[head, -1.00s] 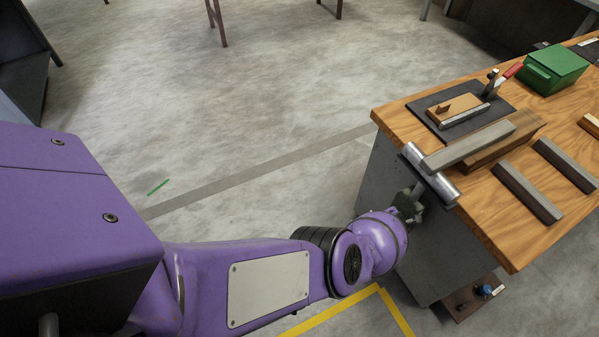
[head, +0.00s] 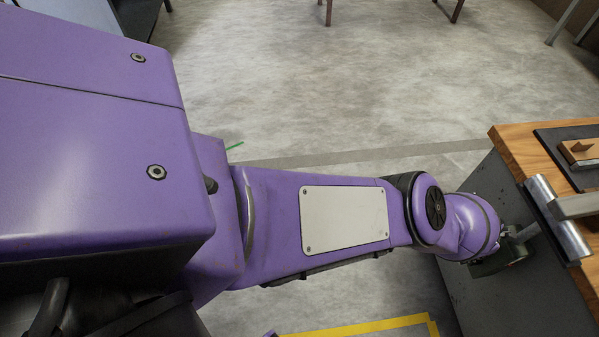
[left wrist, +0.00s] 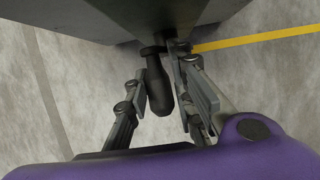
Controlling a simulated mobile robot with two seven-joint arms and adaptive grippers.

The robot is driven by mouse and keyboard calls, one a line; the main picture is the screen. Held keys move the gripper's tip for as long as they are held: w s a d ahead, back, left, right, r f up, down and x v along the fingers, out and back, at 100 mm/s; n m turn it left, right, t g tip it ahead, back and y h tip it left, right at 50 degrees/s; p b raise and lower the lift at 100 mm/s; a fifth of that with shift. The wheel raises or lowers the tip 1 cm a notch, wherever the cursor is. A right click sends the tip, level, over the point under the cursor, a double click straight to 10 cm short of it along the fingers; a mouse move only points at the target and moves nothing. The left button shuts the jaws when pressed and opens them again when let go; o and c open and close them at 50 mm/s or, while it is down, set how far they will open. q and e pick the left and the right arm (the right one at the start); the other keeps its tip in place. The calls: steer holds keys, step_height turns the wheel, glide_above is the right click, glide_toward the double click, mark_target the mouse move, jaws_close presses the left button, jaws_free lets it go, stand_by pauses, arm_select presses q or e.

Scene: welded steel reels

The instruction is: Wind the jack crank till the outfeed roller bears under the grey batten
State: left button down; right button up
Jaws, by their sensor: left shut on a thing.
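My left gripper (head: 518,242) is at the side of the bench, just below the outfeed roller. The silver outfeed roller (head: 556,218) lies along the bench's near left edge. The end of the grey batten (head: 577,206) reaches over the roller from the right; the rest is cut off by the frame. From above I cannot tell whether roller and batten touch. My right gripper is in neither view.
A wooden bench top (head: 508,139) with a black mat (head: 556,149) and a small wooden block (head: 578,150) is at the right edge. My purple arm spans the lower middle. Yellow floor tape (head: 365,327) lies below it. The grey floor beyond is open.

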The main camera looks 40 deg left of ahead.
arm_select(q)
steer(key=shift+s+a+f, duration=0.2)
steer(key=shift+a+f, duration=0.15)
steer(key=shift+f, duration=0.15)
steer(key=shift+w+a+g+h+b, duration=0.15)
steer(key=shift+a+g+h+b, duration=0.1)
steer(key=shift+g+h+b, duration=0.25)
steer(key=shift+w+a+n+h+b, duration=0.2)
steer(key=shift+w+n+h+b, duration=0.1)
steer(key=shift+b, duration=0.1)
steer(key=shift+w+a+g+h+b, duration=0.2)
steer(key=shift+g+h+b, duration=0.1)
steer(key=shift+g+b, duration=0.15)
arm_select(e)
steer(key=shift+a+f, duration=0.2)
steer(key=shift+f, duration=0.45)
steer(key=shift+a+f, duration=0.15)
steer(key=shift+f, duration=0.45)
arm_select(q)
steer(key=shift+w+r, duration=0.1)
steer(key=shift+r, duration=0.05)
steer(key=c, duration=1.6)
jaws_free()
steer(key=shift+d, duration=0.15)
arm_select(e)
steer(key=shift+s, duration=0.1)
